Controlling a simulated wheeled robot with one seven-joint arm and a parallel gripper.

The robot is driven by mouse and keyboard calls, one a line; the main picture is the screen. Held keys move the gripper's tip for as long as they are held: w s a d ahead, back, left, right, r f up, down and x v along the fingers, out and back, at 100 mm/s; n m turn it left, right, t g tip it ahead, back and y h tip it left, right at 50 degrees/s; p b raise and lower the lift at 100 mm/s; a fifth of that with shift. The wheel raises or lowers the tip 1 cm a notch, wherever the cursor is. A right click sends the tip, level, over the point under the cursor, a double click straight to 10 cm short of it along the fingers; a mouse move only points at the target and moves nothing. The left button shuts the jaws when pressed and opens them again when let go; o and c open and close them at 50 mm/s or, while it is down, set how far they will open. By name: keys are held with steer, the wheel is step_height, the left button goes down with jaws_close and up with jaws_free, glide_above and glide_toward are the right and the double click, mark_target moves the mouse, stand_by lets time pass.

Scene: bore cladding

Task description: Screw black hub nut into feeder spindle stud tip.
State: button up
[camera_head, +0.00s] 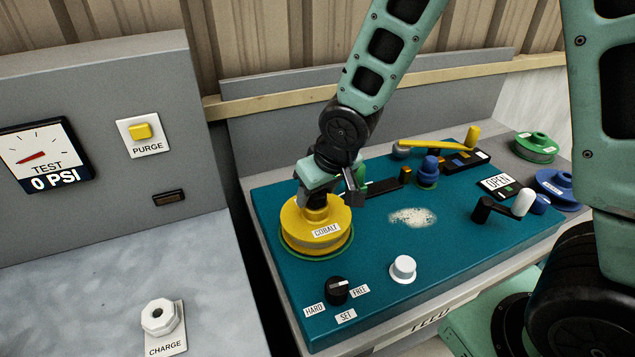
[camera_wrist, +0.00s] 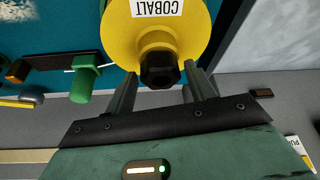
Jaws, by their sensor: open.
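The black hub nut (camera_wrist: 160,70) shows in the wrist view at the yellow hub of the spool labelled COBALT (camera_wrist: 190,35). My gripper (camera_wrist: 162,76) is open, with one finger on each side of the nut and a visible gap to each. In the head view my gripper (camera_head: 328,193) is over the yellow spool (camera_head: 300,232), which sits on the teal panel at its left part. The nut is hidden behind my gripper there. The spindle stud tip is not visible, and I cannot tell how far the nut is on it.
The teal panel (camera_head: 375,255) also carries a black HARD/FREE knob (camera_head: 337,290), a white knob (camera_head: 403,268), a blue knob (camera_head: 428,171) and a white-handled crank (camera_head: 522,203). Green (camera_head: 535,146) and blue (camera_head: 560,186) spools stand at the right. A grey gauge cabinet (camera_head: 110,100) rises at left.

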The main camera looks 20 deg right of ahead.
steer(key=shift+n, duration=0.3)
steer(key=shift+d+r+n+y+p, duration=0.1)
steer(key=shift+r+n+y+p, duration=0.25)
steer(key=shift+p, duration=0.65)
steer(key=shift+f+n+p, duration=0.1)
steer(key=shift+n+p, duration=0.15)
steer(key=shift+p, duration=0.15)
steer(key=shift+f+n, duration=0.25)
steer(key=shift+n, duration=0.05)
steer(key=shift+r+n+y+p, duration=0.3)
steer(key=shift+n+p, duration=0.1)
steer(key=shift+p, duration=0.7)
steer(key=shift+f+n, duration=0.3)
steer(key=shift+n, duration=0.1)
steer(key=shift+r+g+p, duration=0.1)
steer(key=shift+g+p, duration=0.2)
steer(key=shift+p, duration=0.1)
